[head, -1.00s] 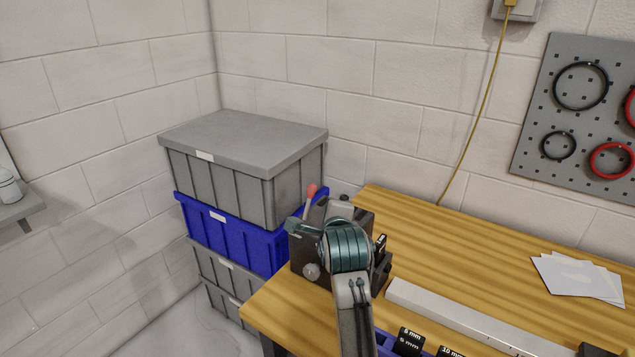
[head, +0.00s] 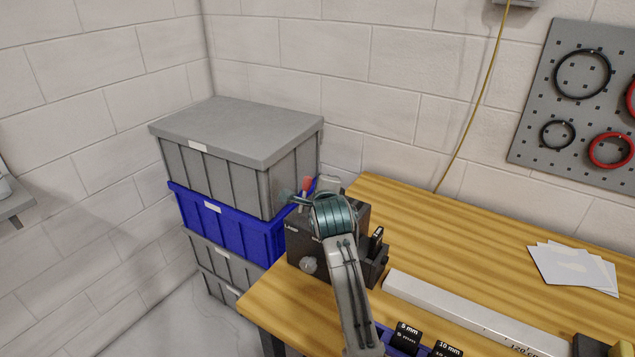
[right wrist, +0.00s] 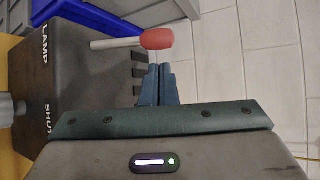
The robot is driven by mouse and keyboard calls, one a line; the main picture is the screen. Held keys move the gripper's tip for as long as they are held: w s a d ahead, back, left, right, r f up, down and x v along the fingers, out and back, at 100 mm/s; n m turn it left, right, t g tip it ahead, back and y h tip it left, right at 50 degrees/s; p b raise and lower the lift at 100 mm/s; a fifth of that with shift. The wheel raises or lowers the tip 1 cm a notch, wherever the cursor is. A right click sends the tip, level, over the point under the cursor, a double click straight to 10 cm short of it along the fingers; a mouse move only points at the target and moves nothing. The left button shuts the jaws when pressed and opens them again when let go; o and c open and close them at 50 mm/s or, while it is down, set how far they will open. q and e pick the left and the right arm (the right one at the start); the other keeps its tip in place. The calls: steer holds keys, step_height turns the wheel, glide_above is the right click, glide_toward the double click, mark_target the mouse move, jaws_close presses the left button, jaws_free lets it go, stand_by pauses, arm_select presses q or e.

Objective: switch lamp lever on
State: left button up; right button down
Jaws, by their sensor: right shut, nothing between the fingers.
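The lamp lever is a pale rod with a red knob (head: 308,184) standing up from a dark box (head: 300,248) on the bench's left end. In the right wrist view the lever's red knob (right wrist: 157,39) and rod lie just beyond my fingers, beside the "LAMP" lettering on the box (right wrist: 85,75). My right gripper (head: 285,196) is shut and empty, reaching left beside the knob; its fingertips (right wrist: 159,68) show apart from the knob in the wrist view. My right arm covers part of the box in the head view. My left gripper is not in view.
Stacked grey and blue crates (head: 230,222) stand left of the wooden bench (head: 430,235). A long pale ruler bar (head: 460,308), papers (head: 573,268) and labelled dark blocks (head: 408,336) lie on the bench. A pegboard (head: 545,100) hangs at right.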

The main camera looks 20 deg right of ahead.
steer(key=shift+p+x, duration=0.45)
steer(key=shift+x, duration=1.55)
